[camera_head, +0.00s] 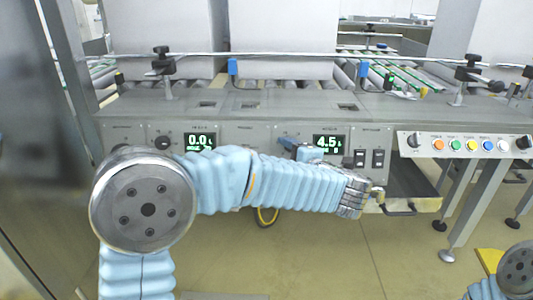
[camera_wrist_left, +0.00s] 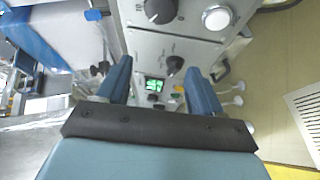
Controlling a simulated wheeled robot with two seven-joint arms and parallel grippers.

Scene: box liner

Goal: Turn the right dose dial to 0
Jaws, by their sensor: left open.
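My left gripper (camera_head: 288,144) is open at the front panel, just left of the right display (camera_head: 328,143), which reads about 4.5. The arm and gripper hide the panel around it in the head view, and I cannot make out the right dose dial there. In the left wrist view the open fingers (camera_wrist_left: 158,68) are apart, with a black knob (camera_wrist_left: 175,65) and a green display (camera_wrist_left: 154,85) seen between them. A larger black dial (camera_wrist_left: 160,10) lies beyond the fingertips at the top edge. I cannot tell which is the right dose dial, or any contact.
The left display (camera_head: 199,142) reads 0.0, with a left dial (camera_head: 163,142) beside it. Rocker switches (camera_head: 369,158) and a control box with coloured buttons (camera_head: 470,145) stand to the right. A metal rail (camera_head: 280,54) runs above the panel. Open floor lies in front.

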